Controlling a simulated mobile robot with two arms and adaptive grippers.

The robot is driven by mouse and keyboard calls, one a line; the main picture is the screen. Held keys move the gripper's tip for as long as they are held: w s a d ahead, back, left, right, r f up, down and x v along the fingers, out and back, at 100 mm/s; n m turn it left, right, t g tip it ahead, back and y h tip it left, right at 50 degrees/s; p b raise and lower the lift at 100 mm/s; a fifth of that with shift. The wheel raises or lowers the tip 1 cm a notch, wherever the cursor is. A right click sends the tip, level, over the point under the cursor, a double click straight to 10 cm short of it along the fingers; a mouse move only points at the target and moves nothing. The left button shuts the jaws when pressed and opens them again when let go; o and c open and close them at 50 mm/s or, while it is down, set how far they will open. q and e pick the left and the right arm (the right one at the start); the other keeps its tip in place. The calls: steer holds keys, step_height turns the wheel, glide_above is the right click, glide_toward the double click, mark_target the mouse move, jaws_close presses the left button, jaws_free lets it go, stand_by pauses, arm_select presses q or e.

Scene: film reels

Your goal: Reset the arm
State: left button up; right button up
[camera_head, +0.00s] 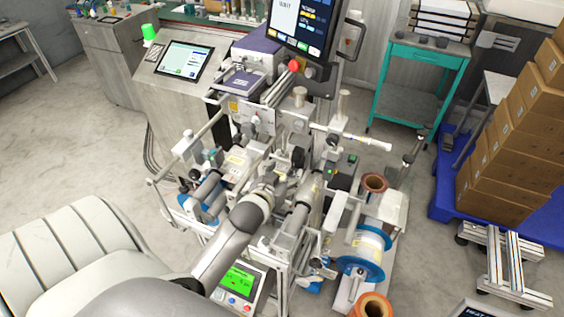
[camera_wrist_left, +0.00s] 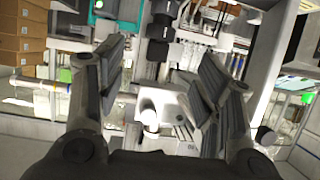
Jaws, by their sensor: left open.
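My left arm reaches in from the lower left in the head view, over the film machine (camera_head: 258,115). My left gripper (camera_head: 288,166) is above the middle of the machine, among its rollers, and is partly hard to make out there. In the left wrist view the two dark fingers of my left gripper (camera_wrist_left: 163,85) stand wide apart with nothing held between them. White machine parts show behind the gap. A white film reel with blue flanges (camera_head: 368,246) is on the machine's right side. Brown reels (camera_head: 374,183) are behind and in front of it. My right gripper is not seen.
A screen (camera_head: 302,22) and a tablet panel (camera_head: 183,60) rise at the machine's back. A green-lit device (camera_head: 240,283) is low in front. Floor is clear at far left.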

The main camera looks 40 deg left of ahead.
arm_select(q)
steer(key=shift+s+d+r, duration=0.1)
steer(key=shift+s+r, duration=0.15)
steer(key=shift+s, duration=0.3)
